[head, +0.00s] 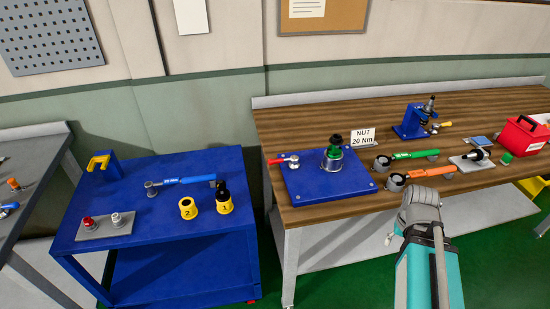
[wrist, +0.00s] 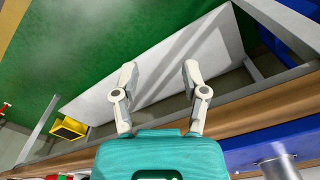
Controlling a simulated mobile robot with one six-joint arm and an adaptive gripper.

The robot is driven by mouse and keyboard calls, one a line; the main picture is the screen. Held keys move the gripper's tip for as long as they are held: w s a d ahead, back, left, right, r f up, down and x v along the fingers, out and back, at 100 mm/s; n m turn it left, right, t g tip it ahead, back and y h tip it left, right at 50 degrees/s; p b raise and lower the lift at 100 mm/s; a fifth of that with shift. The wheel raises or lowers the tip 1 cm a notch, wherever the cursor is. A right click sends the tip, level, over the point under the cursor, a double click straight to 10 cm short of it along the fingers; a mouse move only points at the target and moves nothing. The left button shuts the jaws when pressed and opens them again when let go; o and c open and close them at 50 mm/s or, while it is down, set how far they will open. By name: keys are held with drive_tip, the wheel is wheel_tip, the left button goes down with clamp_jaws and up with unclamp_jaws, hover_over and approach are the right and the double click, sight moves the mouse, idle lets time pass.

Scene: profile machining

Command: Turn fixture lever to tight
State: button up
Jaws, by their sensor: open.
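A blue fixture plate (head: 300,192) lies on the left part of the wooden bench in the head view. A lever with a red handle (head: 277,161) and a metal pivot sits at its back left, the handle pointing left. A metal cylinder with a green and black top (head: 334,155) stands on the plate, right of the lever. In the wrist view my gripper (wrist: 159,70) is open, with nothing between its fingers. It hangs over the bench's front edge and the floor. The lever is not clearly visible in the wrist view.
A "NUT 20 Nm" sign (head: 363,137) stands behind the plate. Torque wrenches with green (head: 415,154) and orange (head: 430,171) handles lie to the right. A blue device (head: 410,124) with a yellow-handled lever stands behind them. A blue cart (head: 140,220) is at left.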

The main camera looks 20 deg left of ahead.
drive_tip(key=w+a+r+m+p, duration=0.3)
drive_tip(key=w+a+r+p, duration=0.2)
drive_tip(key=w+a, duration=0.2)
wheel_tip(320, 180, up, 15)
drive_tip(key=m+p, duration=0.9)
drive_tip(key=p, duration=0.6)
hover_over(276, 160)
drive_tip(key=shift+w+r, duration=0.1)
drive_tip(key=shift+w, duration=0.05)
wheel_tip(276, 160, down, 14)
drive_tip(key=b, duration=1.4)
drive_tip(key=shift+r, duration=0.1)
clamp_jaws()
